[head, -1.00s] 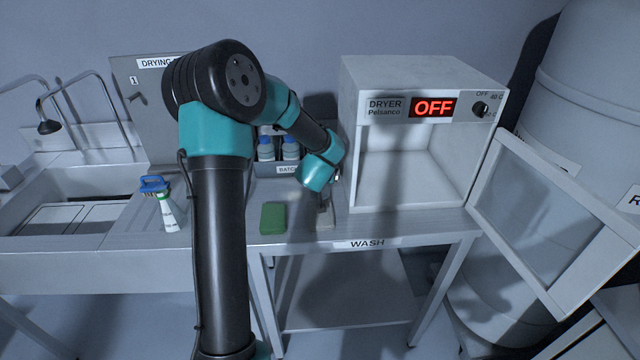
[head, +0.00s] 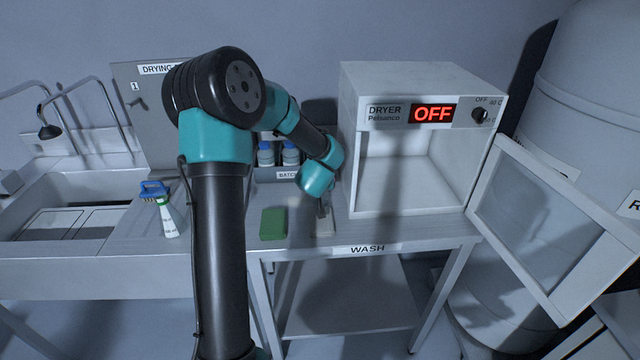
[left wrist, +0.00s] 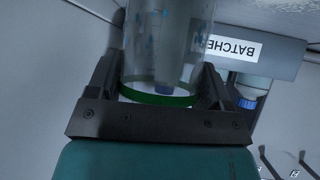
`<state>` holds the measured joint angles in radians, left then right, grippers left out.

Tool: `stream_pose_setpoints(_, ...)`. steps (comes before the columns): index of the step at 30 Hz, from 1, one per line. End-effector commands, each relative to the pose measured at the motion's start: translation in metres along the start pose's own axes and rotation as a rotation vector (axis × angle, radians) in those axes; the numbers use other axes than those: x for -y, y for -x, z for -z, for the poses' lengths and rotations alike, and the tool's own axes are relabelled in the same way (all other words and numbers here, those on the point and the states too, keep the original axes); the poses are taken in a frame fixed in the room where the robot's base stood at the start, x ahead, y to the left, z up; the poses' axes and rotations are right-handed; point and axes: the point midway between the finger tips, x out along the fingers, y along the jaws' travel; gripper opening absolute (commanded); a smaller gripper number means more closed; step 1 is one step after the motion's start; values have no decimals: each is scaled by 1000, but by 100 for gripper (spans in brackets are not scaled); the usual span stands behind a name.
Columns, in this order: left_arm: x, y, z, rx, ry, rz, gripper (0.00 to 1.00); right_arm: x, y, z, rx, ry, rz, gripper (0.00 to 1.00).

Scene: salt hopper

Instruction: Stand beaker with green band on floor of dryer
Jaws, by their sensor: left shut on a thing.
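The beaker with the green band (left wrist: 170,50) is a clear glass cylinder in the left wrist view, with the green band near the palm end. My left gripper (left wrist: 168,75) is shut on it, one finger on each side. In the head view, my left arm hides most of the gripper and beaker, which are left of the dryer (head: 410,85). The dryer is a white box with its display reading OFF. Its door (head: 545,225) stands open to the right. The dryer floor (head: 410,200) looks bare. My right gripper is not in view.
A green sponge-like block (head: 274,223) lies on the bench left of the dryer. Blue-capped bottles (head: 290,154) stand behind in a holder labelled BATCH.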

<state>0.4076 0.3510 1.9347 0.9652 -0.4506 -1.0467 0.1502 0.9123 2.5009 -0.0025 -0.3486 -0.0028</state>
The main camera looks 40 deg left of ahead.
Motion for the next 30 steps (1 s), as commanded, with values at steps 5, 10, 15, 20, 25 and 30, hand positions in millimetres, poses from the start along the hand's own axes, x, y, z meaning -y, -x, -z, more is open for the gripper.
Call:
stream_pose_setpoints(5, 1, 5, 8, -3, 2, 2, 45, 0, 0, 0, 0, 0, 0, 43)
stream_pose_setpoints(10, 0, 13, 17, -2, 2, 1, 45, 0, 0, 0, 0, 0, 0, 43)
stream_pose_setpoints(15, 1, 21, 29, -4, 2, 2, 45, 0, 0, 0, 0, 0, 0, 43)
stream_pose_setpoints(20, -4, 40, 16, 0, -2, -1, 45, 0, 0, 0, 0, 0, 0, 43)
stream_pose_setpoints(25, -8, 66, 0, 0, -2, -1, 45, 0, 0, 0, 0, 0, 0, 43)
stream_pose_setpoints(30, -14, 101, -21, -1, -2, -3, 45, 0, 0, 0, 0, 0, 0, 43)
